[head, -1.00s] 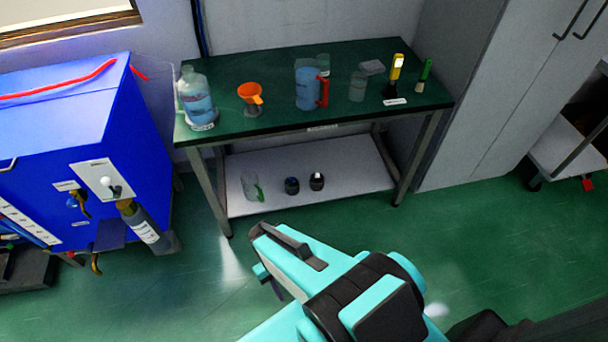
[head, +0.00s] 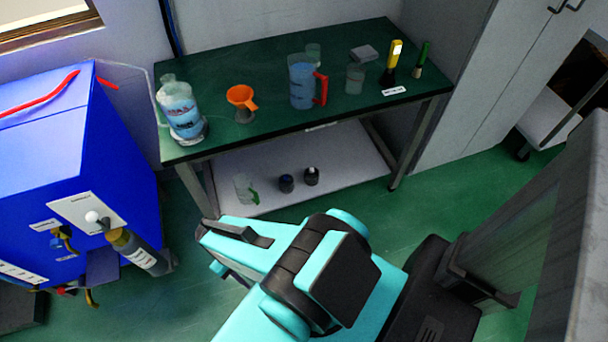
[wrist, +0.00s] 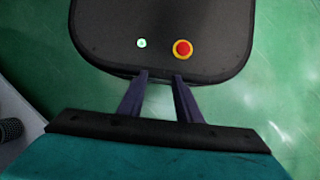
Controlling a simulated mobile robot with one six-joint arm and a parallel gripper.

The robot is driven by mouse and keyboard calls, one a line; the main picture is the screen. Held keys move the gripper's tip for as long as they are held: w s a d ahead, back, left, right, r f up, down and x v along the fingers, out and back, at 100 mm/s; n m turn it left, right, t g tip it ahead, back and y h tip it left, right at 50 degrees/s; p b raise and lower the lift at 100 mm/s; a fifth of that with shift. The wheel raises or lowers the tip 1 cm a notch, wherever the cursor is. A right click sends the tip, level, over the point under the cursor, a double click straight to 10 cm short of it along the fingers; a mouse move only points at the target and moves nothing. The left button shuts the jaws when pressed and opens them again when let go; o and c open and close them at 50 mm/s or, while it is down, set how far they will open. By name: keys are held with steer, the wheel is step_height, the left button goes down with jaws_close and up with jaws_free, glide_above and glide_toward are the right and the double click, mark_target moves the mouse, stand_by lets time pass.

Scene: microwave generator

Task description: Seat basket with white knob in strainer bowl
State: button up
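A small dark round piece with a white top (head: 311,175) stands on the low white shelf under the green table; it looks like the basket with the white knob. A similar dark piece with a bluish top (head: 286,183) stands just left of it. I cannot make out the strainer bowl for certain. My gripper (wrist: 160,76) is open, its two dark fingers apart with nothing between them.
The green table (head: 215,149) carries a large bottle (head: 180,110), orange funnel (head: 240,97) and red-handled jug (head: 302,82). A clear green-handled jug (head: 243,188) is on the low shelf (head: 350,160). A blue machine (head: 65,150) stands left. A grey panel (head: 560,240) is close right.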

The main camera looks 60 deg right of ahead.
steer(key=shift+a, duration=0.15)
steer(key=shift+o, duration=1.1)
steer(key=shift+w+f+b, duration=0.25)
steer(key=shift+w+b, duration=0.05)
steer(key=shift+w, duration=0.05)
steer(key=w+d+f+m+t+b, duration=0.25)
steer(key=w+d+m+b, duration=0.25)
steer(key=w+d+b, duration=0.55)
steer(key=w+d+f+m+t+b, duration=0.1)
steer(key=w+d+f+m+b, duration=0.35)
steer(key=d, duration=0.85)
steer(key=s+d+r+m+b, duration=0.1)
steer(key=d+b, duration=0.4)
steer(key=d, duration=0.5)
steer(key=s+d+r+m+t+h+b, duration=0.1)
steer(key=d+r+m+b, duration=0.3)
steer(key=d, duration=0.7)
steer(key=s+d+r+m+b, duration=0.1)
steer(key=d+r+m+b, duration=0.1)
steer(key=d+m+b, duration=0.4)
steer(key=shift+d+r+t+b, duration=0.15)
steer(key=shift+d+b, duration=0.5)
steer(key=shift+d, duration=0.7)
steer(key=shift+d+r+t+b, duration=0.15)
steer(key=shift+d+b, duration=0.45)
steer(key=shift+d, duration=0.75)
